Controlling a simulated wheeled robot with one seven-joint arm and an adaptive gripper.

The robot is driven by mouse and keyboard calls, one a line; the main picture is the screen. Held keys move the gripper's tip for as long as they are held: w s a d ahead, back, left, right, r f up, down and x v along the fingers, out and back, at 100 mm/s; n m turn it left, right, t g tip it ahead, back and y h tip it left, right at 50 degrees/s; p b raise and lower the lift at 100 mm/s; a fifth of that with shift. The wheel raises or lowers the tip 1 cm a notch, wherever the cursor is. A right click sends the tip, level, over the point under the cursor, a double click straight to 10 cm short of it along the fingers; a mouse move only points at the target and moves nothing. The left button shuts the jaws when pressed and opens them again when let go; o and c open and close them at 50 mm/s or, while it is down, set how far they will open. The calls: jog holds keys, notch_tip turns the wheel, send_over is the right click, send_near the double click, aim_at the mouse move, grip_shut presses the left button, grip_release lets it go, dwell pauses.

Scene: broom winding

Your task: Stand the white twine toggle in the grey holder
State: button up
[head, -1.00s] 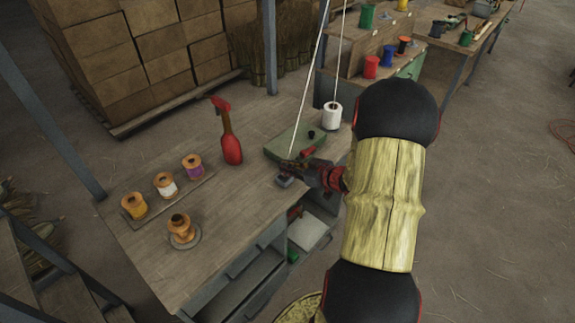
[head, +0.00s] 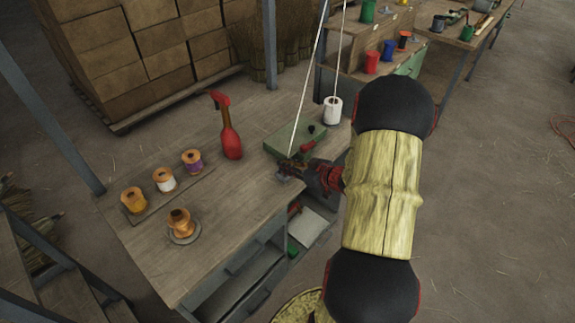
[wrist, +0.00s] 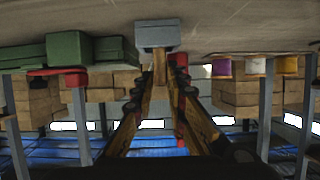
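The grey holder (head: 283,179) is a small block near the front edge of the bench. It also shows upside down at the top of the wrist view (wrist: 157,35). My gripper (head: 292,168) is right at the holder, low over the bench. In the wrist view its fingers (wrist: 161,75) narrow together on a small pale piece (wrist: 160,64), which appears to be the toggle, just at the holder. The white twine (head: 307,92) comes down from above to the fingertips. The toggle is mostly hidden, and I cannot tell whether it is inside the holder.
A green box (head: 290,142) with a red lever stands behind my gripper, with a white twine spool (head: 332,110) beyond it. Several spools sit farther left, one on a round base (head: 181,224). The bench between is clear.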

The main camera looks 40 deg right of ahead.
jog(key=o, duration=0.4)
jog(key=shift+o, duration=0.2)
jog(key=a+v, duration=0.1)
jog(key=v, duration=1.1)
jog(key=shift+d, duration=0.45)
